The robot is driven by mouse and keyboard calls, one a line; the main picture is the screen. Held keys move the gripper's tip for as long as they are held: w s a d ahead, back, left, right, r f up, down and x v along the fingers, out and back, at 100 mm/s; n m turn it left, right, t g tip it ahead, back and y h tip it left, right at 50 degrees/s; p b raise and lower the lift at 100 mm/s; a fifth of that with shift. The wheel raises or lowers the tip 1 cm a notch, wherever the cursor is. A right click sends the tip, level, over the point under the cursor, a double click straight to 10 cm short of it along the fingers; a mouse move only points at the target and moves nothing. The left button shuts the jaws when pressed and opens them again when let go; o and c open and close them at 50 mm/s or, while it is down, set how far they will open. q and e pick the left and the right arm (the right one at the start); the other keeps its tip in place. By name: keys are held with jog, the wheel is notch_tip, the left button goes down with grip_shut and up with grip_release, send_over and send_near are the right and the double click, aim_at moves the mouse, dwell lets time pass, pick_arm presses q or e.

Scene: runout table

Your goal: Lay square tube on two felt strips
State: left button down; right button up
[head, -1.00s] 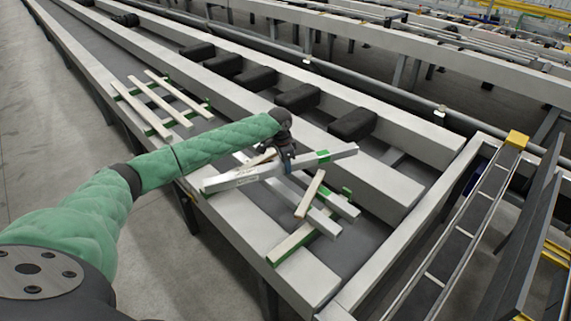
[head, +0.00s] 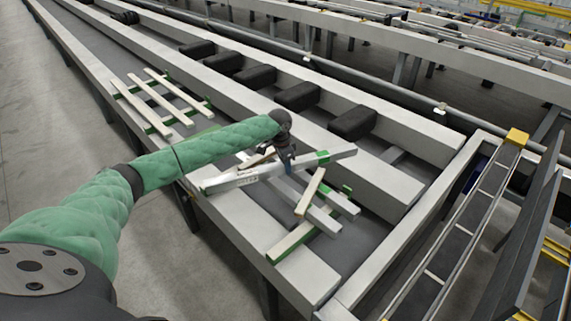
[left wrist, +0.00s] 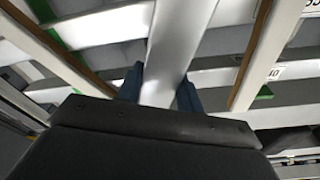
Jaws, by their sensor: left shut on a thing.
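My left gripper (head: 286,168) is shut on a pale grey square tube (head: 232,181), which it holds crosswise above the near table beam. The tube carries a green patch near its right end and a printed label. In the left wrist view the tube (left wrist: 176,45) runs between the blue fingers (left wrist: 160,90). Below and to the right, two more grey tubes (head: 322,219) lie across green-edged pale strips (head: 288,243). The green parts look like felt, but the tube and gripper partly hide this group. My right gripper is not in view.
Several pale strips (head: 148,104) lie over green bars on the table at the left. Black blocks (head: 353,123) stand in a row along the far beam. A rail with a yellow end cap (head: 517,137) runs at the right. The near beam's right end (head: 312,283) is bare.

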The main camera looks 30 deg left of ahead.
pick_arm(q)
jog(key=shift+f, duration=0.2)
dwell(0.4)
jog(key=c, duration=0.8)
grip_release()
jog(key=shift+c, duration=0.2)
jog(key=shift+f, duration=0.1)
